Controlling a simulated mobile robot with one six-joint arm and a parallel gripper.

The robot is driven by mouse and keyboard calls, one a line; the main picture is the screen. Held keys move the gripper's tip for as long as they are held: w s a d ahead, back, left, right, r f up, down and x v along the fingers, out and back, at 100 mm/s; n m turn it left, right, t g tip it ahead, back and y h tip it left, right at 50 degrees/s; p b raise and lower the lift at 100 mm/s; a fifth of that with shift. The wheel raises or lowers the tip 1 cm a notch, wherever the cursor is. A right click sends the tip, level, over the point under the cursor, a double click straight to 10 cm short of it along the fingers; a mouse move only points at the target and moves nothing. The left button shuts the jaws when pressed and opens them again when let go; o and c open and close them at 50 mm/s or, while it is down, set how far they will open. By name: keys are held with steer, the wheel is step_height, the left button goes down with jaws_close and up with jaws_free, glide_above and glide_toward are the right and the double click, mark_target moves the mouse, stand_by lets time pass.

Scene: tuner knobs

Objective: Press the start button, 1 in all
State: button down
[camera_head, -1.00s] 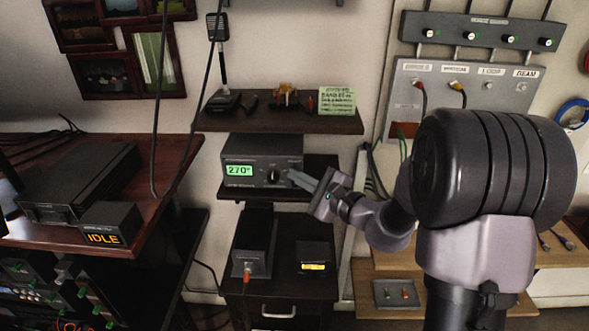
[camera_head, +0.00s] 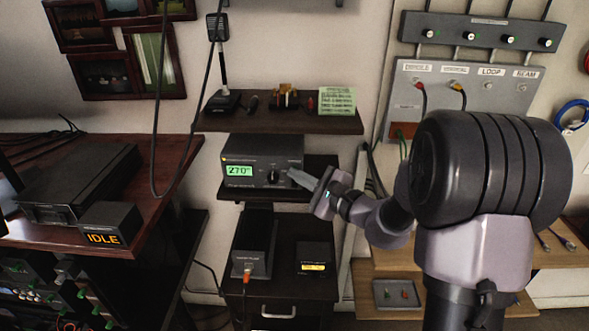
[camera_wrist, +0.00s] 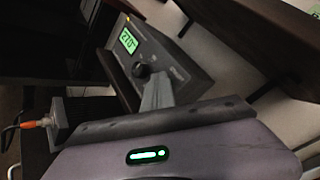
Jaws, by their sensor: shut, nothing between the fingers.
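A dark control box (camera_head: 262,148) sits on the middle shelf, with a green display (camera_head: 239,170) reading 270 and a black knob (camera_head: 273,176). It also shows in the wrist view, with the display (camera_wrist: 128,40) and the knob (camera_wrist: 141,70). My gripper (camera_head: 292,173) is shut and empty, its fingertips at the right part of the box front, right of the knob. In the wrist view, my fingertips (camera_wrist: 158,82) overlap the panel beside the knob. I cannot make out a start button; the fingers hide part of the panel. Contact cannot be told.
An upper shelf (camera_head: 275,125) with a microphone and a green note hangs above the box. Below stand a dark power unit (camera_head: 254,245) with an orange plug and a small box (camera_head: 313,258) with a yellow label.

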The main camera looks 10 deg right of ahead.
steer(key=shift+s, duration=0.1)
steer(key=shift+s+a+b, duration=0.15)
steer(key=shift+s+b, duration=0.25)
steer(key=shift+s, duration=0.2)
steer(key=s+b, duration=0.1)
steer(key=s, duration=0.1)
steer(key=s+a, duration=0.1)
steer(key=s, duration=0.2)
steer(key=shift+a+b, duration=0.15)
steer(key=shift+b, duration=0.25)
